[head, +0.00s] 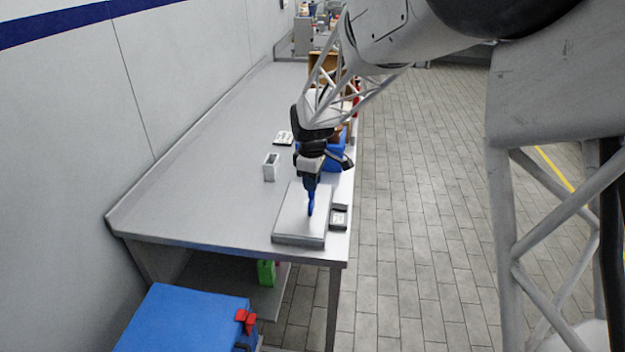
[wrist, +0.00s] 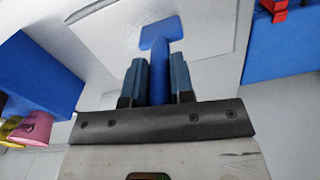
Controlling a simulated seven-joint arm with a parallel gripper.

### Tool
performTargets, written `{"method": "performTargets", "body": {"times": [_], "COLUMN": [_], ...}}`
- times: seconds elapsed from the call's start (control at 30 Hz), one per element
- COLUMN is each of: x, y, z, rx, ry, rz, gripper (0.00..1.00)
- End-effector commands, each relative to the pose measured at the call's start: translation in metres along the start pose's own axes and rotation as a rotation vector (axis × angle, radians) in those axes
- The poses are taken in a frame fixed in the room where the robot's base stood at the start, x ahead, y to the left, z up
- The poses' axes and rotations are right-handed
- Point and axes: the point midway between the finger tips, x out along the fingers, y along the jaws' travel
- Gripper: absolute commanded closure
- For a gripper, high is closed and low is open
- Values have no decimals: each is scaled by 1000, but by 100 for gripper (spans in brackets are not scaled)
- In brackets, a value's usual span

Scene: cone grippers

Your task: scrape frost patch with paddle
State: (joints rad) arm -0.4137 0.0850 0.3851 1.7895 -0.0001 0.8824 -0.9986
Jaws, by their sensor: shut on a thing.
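A blue paddle (wrist: 161,32) with a flat, squarish head is in my gripper (wrist: 158,72). The two dark blue fingers are shut on its handle. In the head view the paddle (head: 311,207) hangs down from my gripper (head: 312,176) over a pale flat slab (head: 292,238) near the table's front end. In the wrist view the paddle's head is over the pale slab top (wrist: 110,45). I cannot tell whether it touches the surface.
A small white open holder (head: 270,168) stands left of the gripper. A small grey box (head: 339,217) sits right of the slab, and a blue bin (head: 338,160) is behind the gripper. A blue box with red latches (head: 185,315) is below the table's front edge. The table's left side is clear.

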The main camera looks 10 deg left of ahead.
Motion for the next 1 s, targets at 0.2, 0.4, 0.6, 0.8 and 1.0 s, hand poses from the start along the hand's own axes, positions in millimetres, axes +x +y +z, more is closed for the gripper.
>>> {"method": "performTargets", "body": {"times": [0.2,0.4,0.6,0.8,1.0], "x": [1,1,1,1,-20], "y": [16,32,49,67,74], "z": [-2,-5,-8,-10,-12], "rx": [1,0,0,1,0], "ry": [0,0,0,-1,2], "rz": [-1,0,0,-1,4], "gripper": [100,100,100,100,100]}}
